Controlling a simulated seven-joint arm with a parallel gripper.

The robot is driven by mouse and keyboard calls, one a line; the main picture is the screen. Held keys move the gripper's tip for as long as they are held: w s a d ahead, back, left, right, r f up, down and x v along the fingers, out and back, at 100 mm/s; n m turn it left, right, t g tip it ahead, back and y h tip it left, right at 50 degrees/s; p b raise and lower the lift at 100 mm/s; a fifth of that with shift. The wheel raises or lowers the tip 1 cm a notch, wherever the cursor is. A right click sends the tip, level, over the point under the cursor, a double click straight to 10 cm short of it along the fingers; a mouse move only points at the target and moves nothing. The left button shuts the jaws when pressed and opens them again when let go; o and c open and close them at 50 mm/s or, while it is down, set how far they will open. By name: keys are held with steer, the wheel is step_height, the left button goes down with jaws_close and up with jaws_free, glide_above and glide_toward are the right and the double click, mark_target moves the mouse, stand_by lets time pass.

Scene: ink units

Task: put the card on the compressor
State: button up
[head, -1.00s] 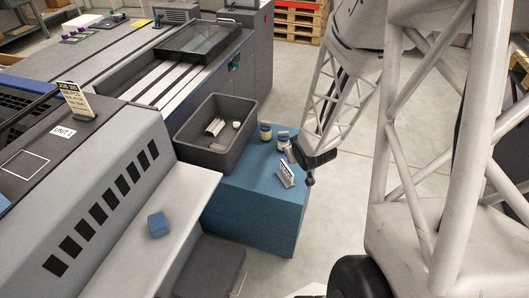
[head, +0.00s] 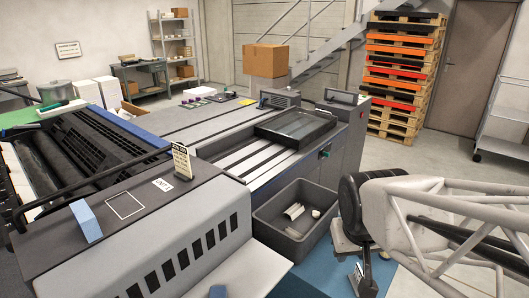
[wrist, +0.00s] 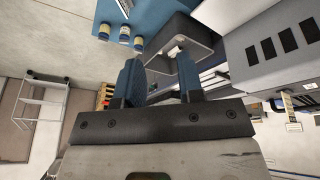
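A printed upright card (head: 181,162) stands on the near grey machine, beside the UNIT 1 label. No thing is clearly recognisable as the compressor.
Several jars (wrist: 125,34) stand on that table. Stacked pallets (head: 400,75) and a cardboard box (head: 266,60) stand behind. Open floor lies right.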

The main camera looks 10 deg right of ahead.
steer(key=s+a+r+g, duration=0.1)
steer(key=s+a+r, duration=0.2)
steer(key=s, duration=0.2)
steer(key=shift+y, duration=0.4)
steer(key=shift+s, duration=0.1)
stand_by(0.8)
